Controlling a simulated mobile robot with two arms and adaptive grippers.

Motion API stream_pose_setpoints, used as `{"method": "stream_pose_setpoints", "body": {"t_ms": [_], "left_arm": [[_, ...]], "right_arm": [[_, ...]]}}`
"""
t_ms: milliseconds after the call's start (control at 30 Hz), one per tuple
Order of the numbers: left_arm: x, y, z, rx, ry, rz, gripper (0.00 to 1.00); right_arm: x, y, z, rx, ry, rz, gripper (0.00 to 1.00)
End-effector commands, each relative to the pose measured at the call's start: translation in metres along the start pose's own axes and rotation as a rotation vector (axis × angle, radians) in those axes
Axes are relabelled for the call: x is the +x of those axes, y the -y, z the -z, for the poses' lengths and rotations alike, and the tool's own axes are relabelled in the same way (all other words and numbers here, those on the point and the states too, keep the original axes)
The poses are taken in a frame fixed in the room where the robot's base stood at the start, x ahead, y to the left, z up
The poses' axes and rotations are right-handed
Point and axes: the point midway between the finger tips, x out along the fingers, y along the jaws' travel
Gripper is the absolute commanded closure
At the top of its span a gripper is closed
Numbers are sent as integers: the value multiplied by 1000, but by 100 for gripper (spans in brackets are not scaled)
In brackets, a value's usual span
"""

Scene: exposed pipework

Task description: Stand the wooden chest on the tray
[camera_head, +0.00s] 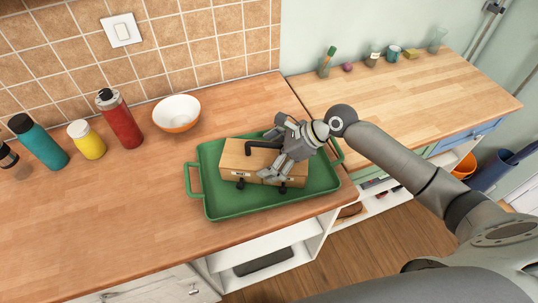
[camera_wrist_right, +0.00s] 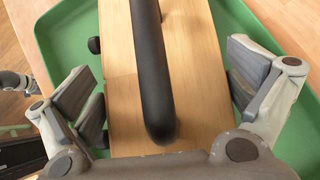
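The wooden chest (camera_head: 233,160), pale wood with a black bar handle and small black fittings, stands inside the green tray (camera_head: 225,208) in the head view. It looks level and appears to rest on the tray floor. My right gripper (camera_head: 283,166) is over the chest's right part and hides some of it. In the right wrist view, its fingers (camera_wrist_right: 165,95) are spread on either side of the chest (camera_wrist_right: 190,60), with the handle between them. My left gripper is not in view.
A white and orange bowl (camera_head: 177,113), a red bottle (camera_head: 120,120), a yellow bottle (camera_head: 87,140) and a teal bottle (camera_head: 38,143) stand along the tiled wall. The counter left of the tray (camera_head: 90,225) is clear. Small items line the back of the right counter (camera_head: 420,90).

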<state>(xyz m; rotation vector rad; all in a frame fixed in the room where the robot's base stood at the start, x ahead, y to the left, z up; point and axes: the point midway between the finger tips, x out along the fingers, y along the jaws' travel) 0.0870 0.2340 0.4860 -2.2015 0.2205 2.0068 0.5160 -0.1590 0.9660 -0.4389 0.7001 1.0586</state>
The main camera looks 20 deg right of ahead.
Motion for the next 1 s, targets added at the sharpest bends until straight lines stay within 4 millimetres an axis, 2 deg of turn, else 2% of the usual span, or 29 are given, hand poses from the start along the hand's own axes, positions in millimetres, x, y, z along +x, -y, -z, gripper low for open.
{"method": "stream_pose_setpoints", "body": {"t_ms": [267,367,800,1000], "left_arm": [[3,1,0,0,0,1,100],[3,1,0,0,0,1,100],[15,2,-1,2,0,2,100],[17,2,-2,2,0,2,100]], "right_arm": [[-1,0,-1,-2,0,1,0],[-12,1,0,0,-2,1,0],[-99,0,0,-1,-2,2,0],[-119,0,-1,-1,-1,-1,0]]}}
